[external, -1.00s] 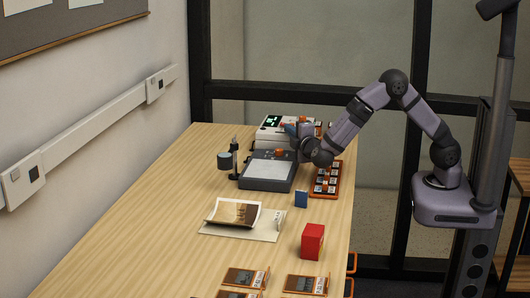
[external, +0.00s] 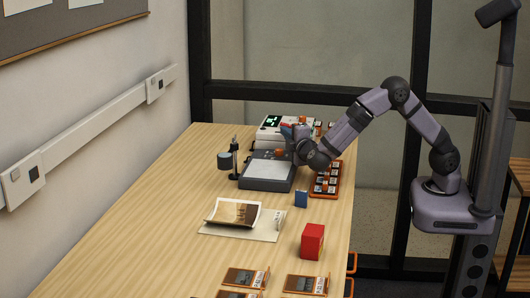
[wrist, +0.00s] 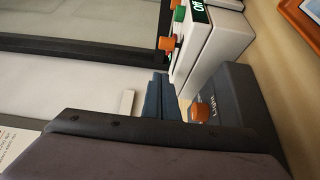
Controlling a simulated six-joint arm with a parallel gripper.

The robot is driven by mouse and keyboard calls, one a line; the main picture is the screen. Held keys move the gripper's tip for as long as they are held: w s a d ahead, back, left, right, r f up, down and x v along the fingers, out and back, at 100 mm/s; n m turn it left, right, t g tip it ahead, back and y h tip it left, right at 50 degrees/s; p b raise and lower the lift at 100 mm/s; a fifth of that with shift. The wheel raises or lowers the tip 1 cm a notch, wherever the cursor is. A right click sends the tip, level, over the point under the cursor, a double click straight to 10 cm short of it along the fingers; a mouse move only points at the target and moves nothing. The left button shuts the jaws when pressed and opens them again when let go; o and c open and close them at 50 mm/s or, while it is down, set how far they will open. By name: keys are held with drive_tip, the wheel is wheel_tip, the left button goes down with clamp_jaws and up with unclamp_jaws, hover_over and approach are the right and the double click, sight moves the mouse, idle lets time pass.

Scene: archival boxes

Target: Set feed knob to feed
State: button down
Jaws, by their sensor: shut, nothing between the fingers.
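The white machine (wrist: 212,48) has a lit green display (wrist: 200,8) whose text looks like "Off". On its face are an orange knob (wrist: 166,43), a green button (wrist: 179,14) and a red part below it. I cannot read a feed label or the knob's setting. In the external view the machine (external: 268,134) stands at the far end of the table. My gripper's blue fingers (wrist: 160,84) are shut and empty, just short of the orange knob in the wrist view, apart from it in the picture. In the external view my gripper (external: 287,129) is in front of the machine and partly hides it.
A dark grey light pad (external: 266,170) with its own orange knob (wrist: 199,112) lies close below my gripper. A dark cylinder (external: 225,160) stands to its left and an orange tray (external: 325,180) to its right. A red box (external: 313,241) and photo sheets lie nearer.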

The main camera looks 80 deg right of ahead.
drive_tip(key=b+v, duration=0.1)
drive_tip(key=v, duration=0.9)
drive_tip(key=shift+w+a, duration=0.15)
